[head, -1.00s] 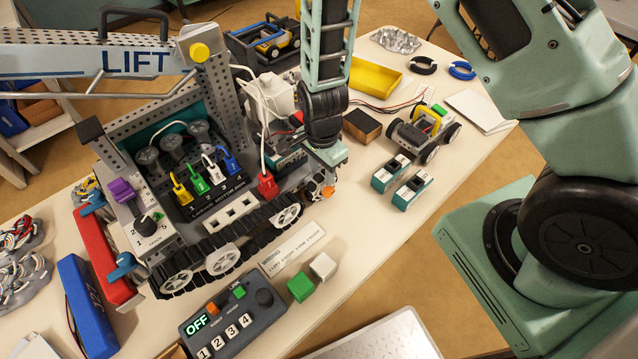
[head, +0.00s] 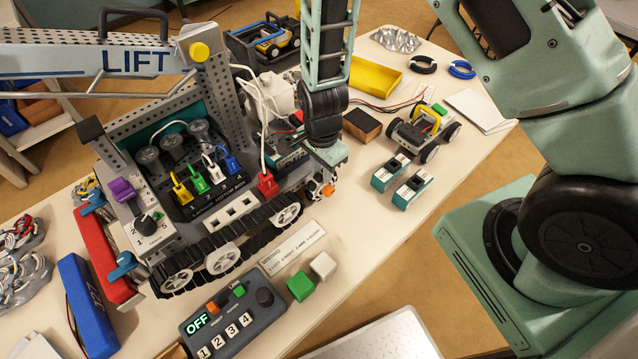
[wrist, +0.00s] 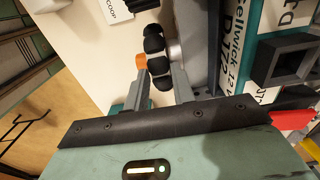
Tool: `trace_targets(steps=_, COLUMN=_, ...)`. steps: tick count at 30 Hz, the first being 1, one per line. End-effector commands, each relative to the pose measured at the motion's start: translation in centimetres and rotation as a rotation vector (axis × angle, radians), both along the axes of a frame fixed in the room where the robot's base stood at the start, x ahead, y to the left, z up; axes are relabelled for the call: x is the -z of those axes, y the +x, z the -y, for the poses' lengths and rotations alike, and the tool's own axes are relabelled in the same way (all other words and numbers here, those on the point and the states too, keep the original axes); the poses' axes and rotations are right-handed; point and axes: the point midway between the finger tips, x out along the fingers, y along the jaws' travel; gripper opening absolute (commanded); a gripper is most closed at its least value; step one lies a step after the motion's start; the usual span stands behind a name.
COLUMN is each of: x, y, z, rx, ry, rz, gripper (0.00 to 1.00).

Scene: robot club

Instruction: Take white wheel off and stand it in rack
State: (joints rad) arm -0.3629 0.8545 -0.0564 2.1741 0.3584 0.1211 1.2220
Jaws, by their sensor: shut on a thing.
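In the wrist view my gripper (wrist: 163,88) is shut on a wheel with black rounded rollers (wrist: 157,65). An orange cap (wrist: 141,61) sits on its left side and a light hub or axle shows on its right, against the grey side of the robot model. In the head view my gripper (head: 326,168) points down at the right end of the tracked robot model (head: 225,210), and the orange cap (head: 328,190) shows just below it. The wheel is mostly hidden there. White spoked wheels (head: 222,258) sit inside the model's track. I cannot make out a rack for certain.
A small wheeled car (head: 424,134) and two teal blocks (head: 391,172) stand right of my gripper. A green cube (head: 300,286), a white cube (head: 322,265) and a control box (head: 236,318) lie in front. A yellow tray (head: 370,77) is behind. The table's right front is clear.

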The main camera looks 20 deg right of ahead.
Motion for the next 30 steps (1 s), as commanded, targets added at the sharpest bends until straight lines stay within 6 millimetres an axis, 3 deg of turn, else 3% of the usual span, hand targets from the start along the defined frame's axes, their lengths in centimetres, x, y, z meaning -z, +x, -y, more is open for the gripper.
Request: trace_targets(steps=30, x=0.0, y=-1.8, z=0.6, rx=0.001, ry=0.001, rz=0.0, gripper=0.03)
